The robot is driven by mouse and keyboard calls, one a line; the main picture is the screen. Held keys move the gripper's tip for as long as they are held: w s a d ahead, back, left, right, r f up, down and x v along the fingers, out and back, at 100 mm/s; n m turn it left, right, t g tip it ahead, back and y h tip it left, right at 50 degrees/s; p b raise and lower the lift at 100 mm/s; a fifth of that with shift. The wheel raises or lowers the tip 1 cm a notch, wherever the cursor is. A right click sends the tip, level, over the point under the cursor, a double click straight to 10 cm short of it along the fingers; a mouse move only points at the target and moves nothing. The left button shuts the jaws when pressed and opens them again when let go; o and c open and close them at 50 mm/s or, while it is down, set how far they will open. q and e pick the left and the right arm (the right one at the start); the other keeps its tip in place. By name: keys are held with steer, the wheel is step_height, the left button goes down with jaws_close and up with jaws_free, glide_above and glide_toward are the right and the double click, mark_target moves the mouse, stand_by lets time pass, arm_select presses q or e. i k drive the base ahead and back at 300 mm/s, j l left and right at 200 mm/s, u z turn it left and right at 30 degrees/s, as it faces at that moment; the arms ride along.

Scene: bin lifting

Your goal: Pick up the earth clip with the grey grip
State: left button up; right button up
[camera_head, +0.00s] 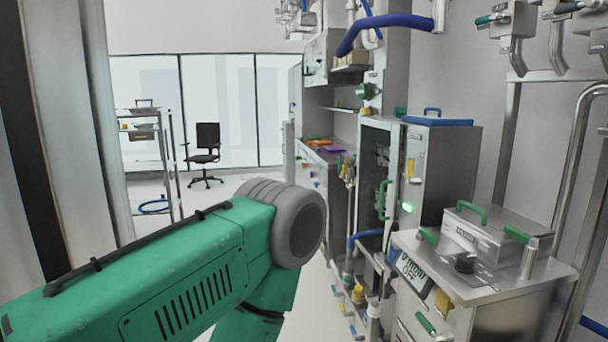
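I cannot make out an earth clip with a grey grip anywhere in the head view. My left arm crosses the lower left as a green link with a grey round joint, and its gripper is out of sight. My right gripper is not in view either. The arm hides part of the floor and whatever lies behind it.
A steel bench (500,292) with a lidded metal box (497,236) stands at the lower right. Behind it is a steel cabinet (447,165) with a blue-handled lid (437,121). A shelf rack (145,158) and black chair (207,143) stand farther back. Floor near the chair is clear.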

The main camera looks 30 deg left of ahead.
mark_target(351, 170)
steer(key=i+j+u, duration=0.25)
steer(key=i+j, duration=0.6)
steer(key=i+j+u, duration=0.25)
steer(key=i+j, duration=0.6)
steer(key=i+j+u, duration=0.35)
steer(key=i, duration=0.15)
steer(key=i+j+u, duration=0.1)
steer(key=i+u, duration=0.2)
steer(key=i, duration=0.25)
steer(key=i+j, duration=0.15)
steer(key=i, duration=0.4)
steer(key=i+j, duration=0.15)
steer(key=i, duration=0.4)
steer(key=i+j+z, duration=0.1)
steer(key=i, duration=0.45)
steer(key=i+j+z, duration=0.15)
steer(key=i+z, duration=0.3)
steer(key=i+j+z, duration=0.2)
steer(key=z, duration=0.3)
steer(key=i+j+z, duration=0.2)
steer(key=j+z, duration=0.25)
steer(key=i+j+z, duration=0.2)
steer(key=j+z, duration=0.25)
